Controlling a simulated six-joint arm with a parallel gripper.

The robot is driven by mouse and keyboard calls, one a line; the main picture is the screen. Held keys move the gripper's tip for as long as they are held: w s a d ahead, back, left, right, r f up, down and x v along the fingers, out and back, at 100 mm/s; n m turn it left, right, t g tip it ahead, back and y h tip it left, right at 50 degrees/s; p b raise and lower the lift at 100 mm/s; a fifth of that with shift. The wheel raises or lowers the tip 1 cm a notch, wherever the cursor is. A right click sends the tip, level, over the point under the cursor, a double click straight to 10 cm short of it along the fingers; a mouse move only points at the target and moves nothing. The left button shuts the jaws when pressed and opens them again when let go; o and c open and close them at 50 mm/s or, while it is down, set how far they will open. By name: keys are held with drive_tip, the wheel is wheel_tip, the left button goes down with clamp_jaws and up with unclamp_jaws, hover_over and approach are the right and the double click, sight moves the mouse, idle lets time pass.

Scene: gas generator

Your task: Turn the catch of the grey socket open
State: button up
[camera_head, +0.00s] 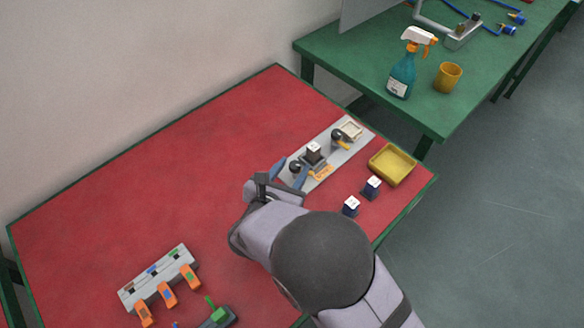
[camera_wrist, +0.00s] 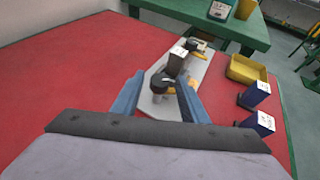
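A light grey plate (camera_head: 345,157) lies on the red table, and a dark grey block with a white top (camera_head: 313,153) stands upright on it. The grey socket itself is hard to make out under this block. A round black catch with a yellowish part (camera_wrist: 160,83) is on the plate's near end; it also shows in the head view (camera_head: 296,167). My gripper (camera_wrist: 160,80) is open, its two blue fingers on either side of this catch. I cannot tell whether they touch it. A second black catch (camera_head: 338,136) is beside a cream socket (camera_head: 351,130).
Two dark blue blocks with white tops (camera_head: 372,187) (camera_head: 351,206) and a yellow tray (camera_head: 393,165) are right of the plate. A grey rack with orange parts (camera_head: 157,276) is at the lower left. A green table (camera_head: 380,45) holds a spray bottle (camera_head: 402,75). The red table's left side is clear.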

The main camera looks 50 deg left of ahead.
drive_tip(key=c, duration=0.8)
drive_tip(key=shift+a+m+h, duration=0.15)
drive_tip(key=shift+m+h, duration=0.25)
drive_tip(key=shift+h, duration=0.1)
drive_tip(key=m+h, duration=0.1)
drive_tip(key=m+h+b, duration=0.1)
drive_tip(key=m+t+h, duration=0.1)
drive_tip(key=h, duration=0.1)
drive_tip(key=shift+s+a+f+m+b, duration=0.1)
drive_tip(key=shift+s+a+m+b, duration=0.05)
drive_tip(key=shift+a+m+b, duration=0.2)
drive_tip(key=shift+a+m+h+b, duration=0.1)
drive_tip(key=shift+m+h+b, duration=1)
drive_tip(key=shift+h, duration=0.3)
drive_tip(key=shift+m+h, duration=0.45)
drive_tip(key=shift+h, duration=0.05)
drive_tip(key=o, duration=1)
